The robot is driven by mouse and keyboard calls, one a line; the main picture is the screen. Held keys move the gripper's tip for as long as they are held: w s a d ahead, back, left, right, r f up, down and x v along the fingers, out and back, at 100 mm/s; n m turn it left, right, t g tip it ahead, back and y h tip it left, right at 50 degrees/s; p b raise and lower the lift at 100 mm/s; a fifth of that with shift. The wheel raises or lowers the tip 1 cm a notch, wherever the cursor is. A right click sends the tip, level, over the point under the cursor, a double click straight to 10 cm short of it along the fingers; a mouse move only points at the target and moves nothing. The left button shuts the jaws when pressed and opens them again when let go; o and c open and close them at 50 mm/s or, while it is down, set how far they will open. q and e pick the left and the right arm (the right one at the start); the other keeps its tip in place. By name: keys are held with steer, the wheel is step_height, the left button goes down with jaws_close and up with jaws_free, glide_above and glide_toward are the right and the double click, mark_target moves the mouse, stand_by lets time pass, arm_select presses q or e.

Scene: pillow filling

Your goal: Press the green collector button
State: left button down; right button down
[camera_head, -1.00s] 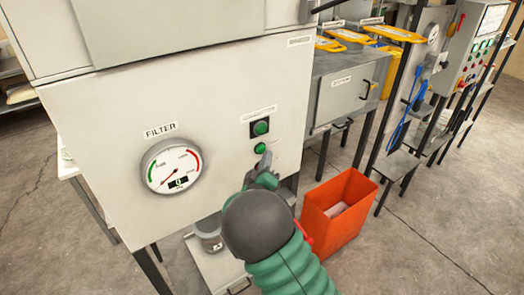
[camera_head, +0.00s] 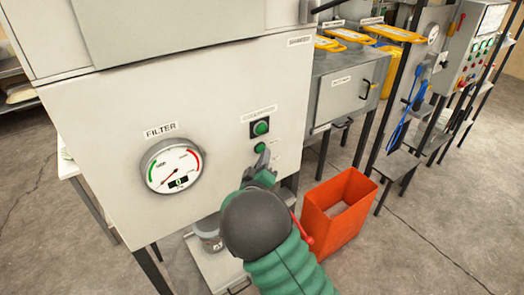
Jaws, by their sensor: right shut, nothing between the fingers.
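The upper button (camera_head: 261,128) sits on a black square plate under a small label. My left gripper is not in view.
A round FILTER gauge (camera_head: 173,167) is left of the buttons. An orange bin (camera_head: 328,225) stands on the floor right of my right arm. A grey box with a handle (camera_head: 340,90) and a control panel (camera_head: 482,50) stand further right. The floor at right is clear.

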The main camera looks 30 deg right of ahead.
steer(key=shift+w, duration=0.2)
steer(key=shift+s, duration=0.1)
stand_by(0.4)
steer(key=shift+s, duration=0.8)
steer(key=s, duration=0.5)
steer(key=shift+d+p, duration=0.25)
steer(key=shift+p, duration=0.15)
